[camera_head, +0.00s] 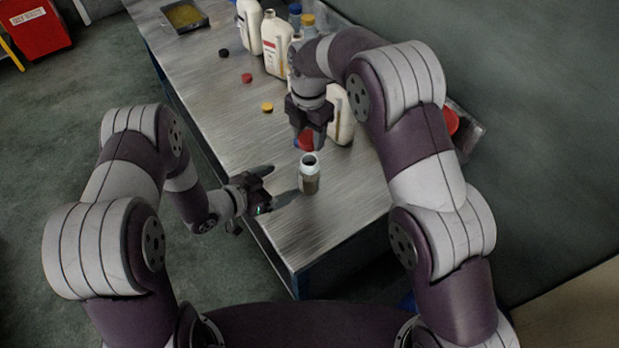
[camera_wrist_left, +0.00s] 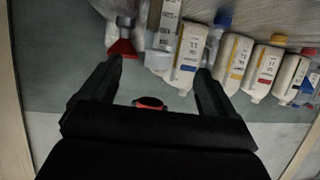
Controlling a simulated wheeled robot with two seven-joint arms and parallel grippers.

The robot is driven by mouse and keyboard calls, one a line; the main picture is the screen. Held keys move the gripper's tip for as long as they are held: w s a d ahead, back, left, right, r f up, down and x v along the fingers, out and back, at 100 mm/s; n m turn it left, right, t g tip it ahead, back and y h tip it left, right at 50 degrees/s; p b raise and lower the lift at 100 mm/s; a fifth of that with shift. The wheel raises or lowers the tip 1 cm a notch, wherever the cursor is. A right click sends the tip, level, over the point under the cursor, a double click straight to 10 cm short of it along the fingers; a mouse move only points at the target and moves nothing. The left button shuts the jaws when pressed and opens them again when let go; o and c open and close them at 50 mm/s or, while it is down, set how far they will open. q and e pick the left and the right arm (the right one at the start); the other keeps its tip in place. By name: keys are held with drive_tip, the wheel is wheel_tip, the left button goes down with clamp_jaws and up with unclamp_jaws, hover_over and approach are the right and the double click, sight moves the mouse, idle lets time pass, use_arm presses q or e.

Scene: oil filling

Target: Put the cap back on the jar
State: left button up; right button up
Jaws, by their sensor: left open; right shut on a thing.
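The jar (camera_head: 309,183) is small, with a light neck and a brownish lower part. It stands upright near the table's near end with its dark mouth uncovered. My right gripper (camera_head: 308,138) is shut on the red cap (camera_head: 304,145) and holds it above and slightly behind the jar's mouth, apart from it. The gripper partly hides the cap. My left gripper (camera_head: 281,184) is open and points at the jar from the left, its fingertips just short of it. Its fingers also show in the left wrist view (camera_wrist_left: 160,80), where I cannot clearly make out the jar.
The metal table (camera_head: 220,105) has loose caps: black (camera_head: 224,53), red (camera_head: 247,78) and yellow (camera_head: 267,107). White bottles (camera_head: 277,50) line its right edge, one (camera_head: 341,122) close behind my right gripper. A tray (camera_head: 185,17) lies at the far end. The front corner is clear.

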sight(304, 172)
use_arm(q)
drive_tip(key=x, duration=1.1)
drive_tip(key=shift+w+d+f, duration=0.2)
drive_tip(key=shift+c, duration=0.3)
drive_tip(key=c, duration=1.5)
use_arm(e)
drive_tip(key=shift+f, duration=2.5)
drive_tip(key=shift+f, duration=0.1)
drive_tip(key=shift+f, duration=0.8)
drive_tip(key=shift+f, duration=0.5)
